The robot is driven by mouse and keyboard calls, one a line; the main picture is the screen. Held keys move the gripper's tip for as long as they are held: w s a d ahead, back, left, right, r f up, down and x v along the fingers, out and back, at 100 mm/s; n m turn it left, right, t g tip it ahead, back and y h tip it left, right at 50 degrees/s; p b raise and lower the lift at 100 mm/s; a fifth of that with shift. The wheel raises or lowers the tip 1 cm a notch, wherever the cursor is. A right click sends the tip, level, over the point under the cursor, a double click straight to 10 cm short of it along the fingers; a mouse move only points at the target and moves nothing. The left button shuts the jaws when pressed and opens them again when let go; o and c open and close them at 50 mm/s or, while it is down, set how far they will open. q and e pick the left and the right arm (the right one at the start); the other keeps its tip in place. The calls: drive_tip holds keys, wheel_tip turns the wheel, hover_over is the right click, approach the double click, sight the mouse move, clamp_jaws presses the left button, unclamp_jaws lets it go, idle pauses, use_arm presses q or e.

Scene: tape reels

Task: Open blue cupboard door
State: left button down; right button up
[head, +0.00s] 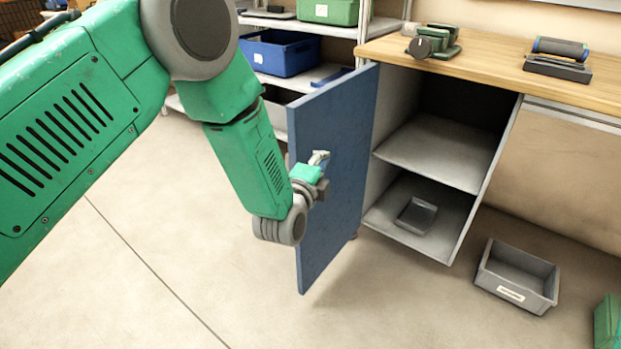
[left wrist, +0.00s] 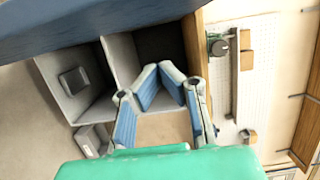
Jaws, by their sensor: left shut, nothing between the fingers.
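The blue cupboard door (head: 340,190) stands wide open, swung out from the left side of the workbench cupboard (head: 440,150). Its broad inner face shows in the head view, and it fills the upper left of the left wrist view (left wrist: 80,22). My left gripper (head: 320,157) is in front of that inner face, on the cupboard side of the door. Its fingers (left wrist: 160,75) are shut with nothing between them. I cannot tell if it touches the door. No door handle is visible. My right gripper is not in view.
The cupboard holds a shelf (head: 435,155) and a small grey tray (head: 417,215) at the bottom. A grey bin (head: 517,277) lies on the floor at right. Shelving with a blue bin (head: 280,53) stands behind the door. Open floor lies left of the door.

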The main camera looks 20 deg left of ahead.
sight(304, 151)
use_arm(q)
drive_tip(key=a, duration=0.2)
drive_tip(key=w+a, duration=0.1)
drive_tip(key=a, duration=0.1)
drive_tip(key=w+a+b, duration=0.1)
drive_tip(key=shift+a+f, duration=0.15)
drive_tip(key=shift+a, duration=0.25)
drive_tip(key=shift+d, duration=0.7)
drive_tip(key=shift+w+a+r, duration=0.1)
drive_tip(key=shift+a+r, duration=0.1)
drive_tip(key=shift+a, duration=0.15)
drive_tip(key=w+a, duration=0.2)
drive_tip(key=a, duration=0.5)
drive_tip(key=shift+w+a+p, duration=0.15)
drive_tip(key=shift+w+p, duration=0.05)
drive_tip(key=shift+p, duration=0.1)
drive_tip(key=shift+f, duration=0.2)
